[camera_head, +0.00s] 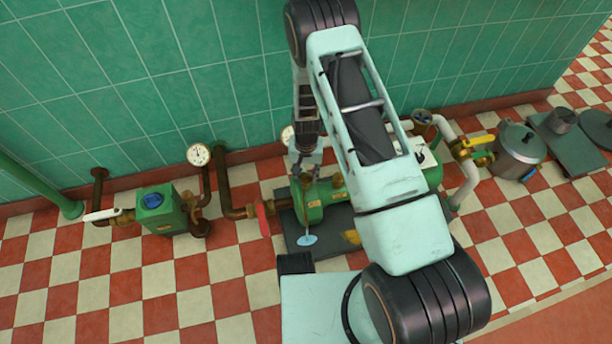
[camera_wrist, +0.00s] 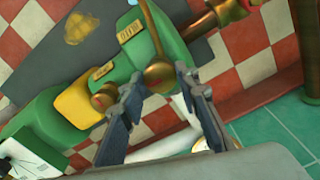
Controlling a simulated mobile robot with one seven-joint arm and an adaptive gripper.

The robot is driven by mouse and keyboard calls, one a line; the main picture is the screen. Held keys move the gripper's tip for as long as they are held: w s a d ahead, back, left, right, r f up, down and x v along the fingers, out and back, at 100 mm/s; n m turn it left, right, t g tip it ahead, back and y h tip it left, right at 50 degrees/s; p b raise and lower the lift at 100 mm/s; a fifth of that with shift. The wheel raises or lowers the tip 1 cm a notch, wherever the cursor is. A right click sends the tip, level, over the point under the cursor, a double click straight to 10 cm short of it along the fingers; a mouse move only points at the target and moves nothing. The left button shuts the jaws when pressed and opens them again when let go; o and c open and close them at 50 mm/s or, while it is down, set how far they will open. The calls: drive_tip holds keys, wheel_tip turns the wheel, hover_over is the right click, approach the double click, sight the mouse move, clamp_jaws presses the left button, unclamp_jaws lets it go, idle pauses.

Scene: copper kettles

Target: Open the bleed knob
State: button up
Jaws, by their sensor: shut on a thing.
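The green pump body (camera_head: 315,212) stands on a dark base plate by the tiled wall, with my gripper (camera_head: 304,165) over its left part. In the wrist view, a round brass knob (camera_wrist: 158,76) on the pump (camera_wrist: 146,52) sits between the two fingertips of my gripper (camera_wrist: 160,75), which is shut on it. It appears to be the bleed knob. A small label (camera_wrist: 129,31) on the pump is too small to read surely. A second brass fitting (camera_wrist: 104,97) beside a small plate is outside the fingers. My arm hides part of the pump in the head view.
A red handle (camera_head: 263,218) is on the pipe left of the pump. A green box with a blue cap (camera_head: 153,200) and a gauge (camera_head: 199,154) stand farther left. A yellow-handled valve (camera_head: 474,144) and metal pot (camera_head: 517,150) are at right. The foreground checkered floor is clear at left.

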sight(306, 178)
drive_tip(key=shift+n, duration=0.5)
drive_tip(key=o, duration=1.2)
drive_tip(key=shift+c, duration=0.2)
wheel_tip(306, 178, up, 12)
